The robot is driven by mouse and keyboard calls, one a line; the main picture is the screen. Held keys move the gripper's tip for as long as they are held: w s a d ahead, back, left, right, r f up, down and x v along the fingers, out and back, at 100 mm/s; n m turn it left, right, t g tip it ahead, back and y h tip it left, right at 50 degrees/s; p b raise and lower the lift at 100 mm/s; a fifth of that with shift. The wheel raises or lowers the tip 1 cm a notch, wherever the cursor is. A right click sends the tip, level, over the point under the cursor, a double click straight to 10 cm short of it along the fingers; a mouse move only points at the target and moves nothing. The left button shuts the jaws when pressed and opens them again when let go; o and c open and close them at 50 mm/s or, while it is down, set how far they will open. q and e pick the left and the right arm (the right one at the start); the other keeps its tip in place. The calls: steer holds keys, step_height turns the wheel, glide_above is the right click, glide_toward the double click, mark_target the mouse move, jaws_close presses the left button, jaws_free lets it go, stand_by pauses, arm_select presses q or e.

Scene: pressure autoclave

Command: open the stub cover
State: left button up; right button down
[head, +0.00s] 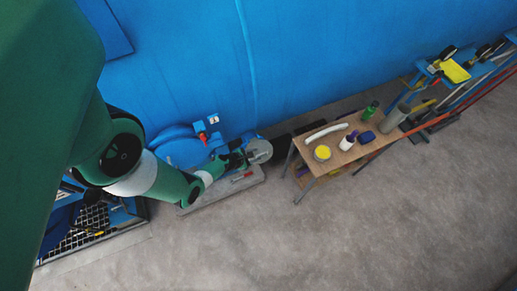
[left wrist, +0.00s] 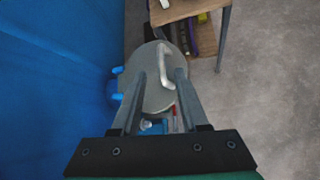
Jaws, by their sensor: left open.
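The stub cover (head: 260,149) is a round grey disc at the end of the blue stub beside the blue vessel wall. In the left wrist view the cover (left wrist: 155,97) faces my camera and carries a pale curved handle (left wrist: 165,66). My left gripper (head: 240,158) is just left of the cover in the head view. In the left wrist view my left gripper (left wrist: 161,73) is open, and the handle appears between its two fingers. Whether the fingers touch the handle or cover cannot be told. My right gripper is not in view.
A grey plinth (head: 222,192) lies below the stub. The floor in front is clear.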

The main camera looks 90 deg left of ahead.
arm_select(q)
steer(key=v, duration=0.6)
steer(key=shift+r, duration=0.15)
